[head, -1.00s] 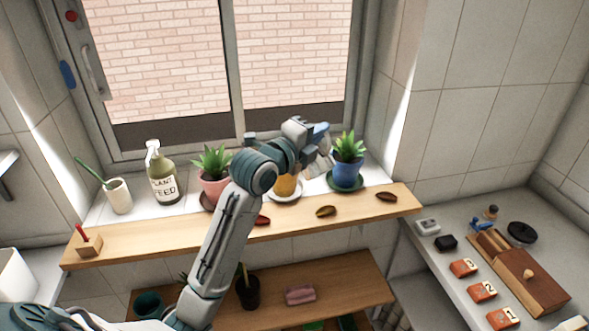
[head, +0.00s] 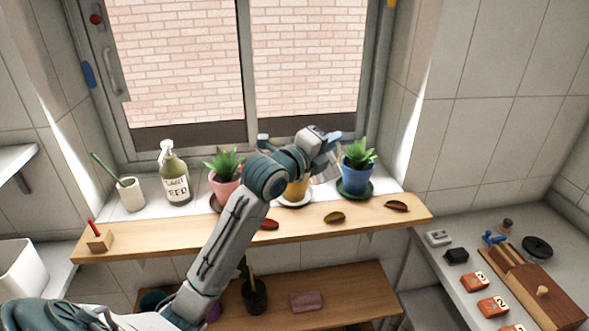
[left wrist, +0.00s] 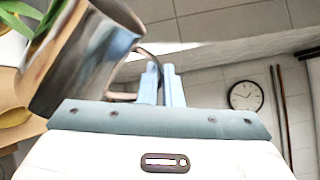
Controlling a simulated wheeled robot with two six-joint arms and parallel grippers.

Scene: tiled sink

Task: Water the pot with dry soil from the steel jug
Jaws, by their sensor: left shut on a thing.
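My left gripper (head: 331,146) is shut on the handle of the steel jug (left wrist: 85,60), which is tilted in the left wrist view. In the head view the jug (head: 325,168) shows only in part behind the gripper, above and between the yellow pot (head: 297,190) and the blue pot (head: 356,180). The blue pot stands on a green saucer and holds a leafy plant. A pink pot (head: 222,188) with a similar plant stands left of my arm. The yellow pot is partly hidden by my arm. Soil cannot be made out in any pot. My right gripper is out of view.
The wooden shelf (head: 180,232) in front carries a red-handled block (head: 98,238) and several small dish-like things. The window stands behind. Numbered orange boxes (head: 492,306) lie on the right counter.

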